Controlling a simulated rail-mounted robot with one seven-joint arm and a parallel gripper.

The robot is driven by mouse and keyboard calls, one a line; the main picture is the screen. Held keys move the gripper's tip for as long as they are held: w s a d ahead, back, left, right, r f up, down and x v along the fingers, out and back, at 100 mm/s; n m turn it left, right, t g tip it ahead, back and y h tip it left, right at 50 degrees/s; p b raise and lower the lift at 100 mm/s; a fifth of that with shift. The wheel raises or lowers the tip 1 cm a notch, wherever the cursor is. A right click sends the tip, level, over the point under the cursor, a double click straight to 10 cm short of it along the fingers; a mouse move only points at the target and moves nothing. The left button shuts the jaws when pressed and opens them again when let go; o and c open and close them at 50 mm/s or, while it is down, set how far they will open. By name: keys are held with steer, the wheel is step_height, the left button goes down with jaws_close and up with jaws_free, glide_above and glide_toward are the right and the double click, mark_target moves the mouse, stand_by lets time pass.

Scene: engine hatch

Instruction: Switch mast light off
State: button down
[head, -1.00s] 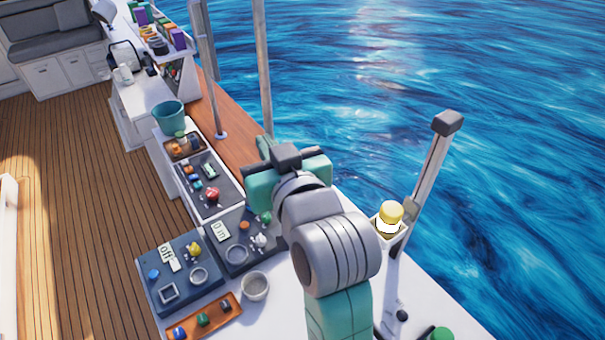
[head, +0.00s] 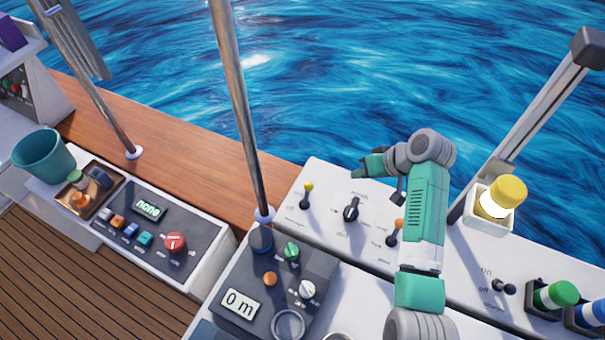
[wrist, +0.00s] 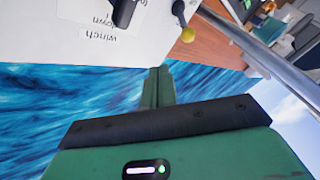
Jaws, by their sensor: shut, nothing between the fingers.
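My gripper (head: 362,166) is shut and empty. It hovers by the far edge of a white control panel (head: 325,180). In the wrist view its closed fingertips (wrist: 159,75) point toward that panel, with sea behind. A black toggle switch (head: 503,288) stands to the right on the white surface, with "On" and "Off" marks beside it. The label under it is too blurred to read, so I cannot tell whether it is the mast light switch. My gripper is well to its left and touches nothing visible.
The panel holds a yellow-tipped lever (head: 307,192), a black rotary knob (head: 351,210) and an orange-tipped lever (head: 396,228). A "winch" label (wrist: 100,36) shows in the wrist view.

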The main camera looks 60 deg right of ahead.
mark_target(307, 192)
steer(key=b+x, duration=0.1)
steer(key=x, duration=0.8)
steer(key=shift+s+f+b, duration=0.1)
steer(key=shift+f+b, duration=0.3)
steer(key=shift+w+a, duration=0.65)
steer(key=shift+w, duration=0.2)
steer(key=shift+w+a, duration=0.6)
steer(key=shift+w, duration=0.3)
steer(key=shift+a+r+p, duration=0.1)
steer(key=shift+p, duration=0.2)
steer(key=shift+a+r, duration=0.1)
steer(key=shift+a, duration=0.05)
steer(key=shift+h+p, duration=0.3)
steer(key=shift+p, duration=0.05)
